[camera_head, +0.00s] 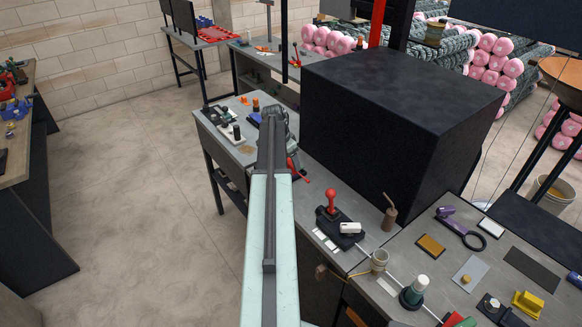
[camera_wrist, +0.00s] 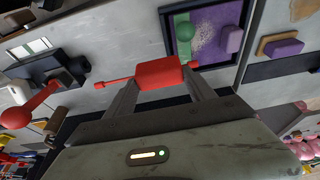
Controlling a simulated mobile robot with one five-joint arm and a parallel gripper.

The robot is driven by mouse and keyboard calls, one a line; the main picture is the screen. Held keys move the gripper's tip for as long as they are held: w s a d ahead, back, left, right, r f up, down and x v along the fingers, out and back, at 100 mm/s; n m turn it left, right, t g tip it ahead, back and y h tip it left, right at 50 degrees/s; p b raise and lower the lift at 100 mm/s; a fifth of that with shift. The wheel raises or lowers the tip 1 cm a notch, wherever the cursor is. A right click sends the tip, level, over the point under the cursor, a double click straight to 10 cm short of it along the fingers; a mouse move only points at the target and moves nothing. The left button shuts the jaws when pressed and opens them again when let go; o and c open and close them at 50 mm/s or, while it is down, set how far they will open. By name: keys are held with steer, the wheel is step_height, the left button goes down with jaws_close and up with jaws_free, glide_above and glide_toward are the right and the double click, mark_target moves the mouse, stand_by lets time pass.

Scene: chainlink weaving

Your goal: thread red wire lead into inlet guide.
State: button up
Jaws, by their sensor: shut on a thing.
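The red wire lead (camera_wrist: 158,74) is a red block with a thin red rod reaching left to a small red end. My gripper (camera_wrist: 160,84) is shut on the block, one finger at each side, in the wrist view. In the head view my arm covers most of my gripper; a red piece of the lead (camera_head: 303,177) shows at its right side, above the grey bench. I cannot tell for certain which fixture is the inlet guide. A black fixture with a red ball lever (camera_wrist: 42,76) lies left of the lead, apart from it.
The same fixture with the red lever (camera_head: 333,220) stands on the bench, right of my arm. A large black box (camera_head: 390,120) rises behind it. A cup (camera_head: 379,261) and several small parts are on the right. Bare floor (camera_head: 130,190) lies left.

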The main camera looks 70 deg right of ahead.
mark_target(289, 163)
steer(key=x, duration=0.1)
steer(key=b+x, duration=0.2)
steer(key=x, duration=0.1)
steer(key=shift+w+a+f, duration=0.15)
steer(key=shift+w+a, duration=0.05)
steer(key=shift+w, duration=0.1)
steer(key=s+a+f+b, duration=0.1)
steer(key=s+f+b, duration=0.1)
steer(key=s+a+f+b, duration=0.1)
steer(key=f+b, duration=0.1)
steer(key=shift+s+a+f, duration=0.1)
steer(key=shift+s+a, duration=0.2)
steer(key=shift+s, duration=0.1)
steer(key=shift+s+a+f+b, duration=0.25)
steer(key=shift+s+b, duration=0.15)
steer(key=shift+f, duration=0.1)
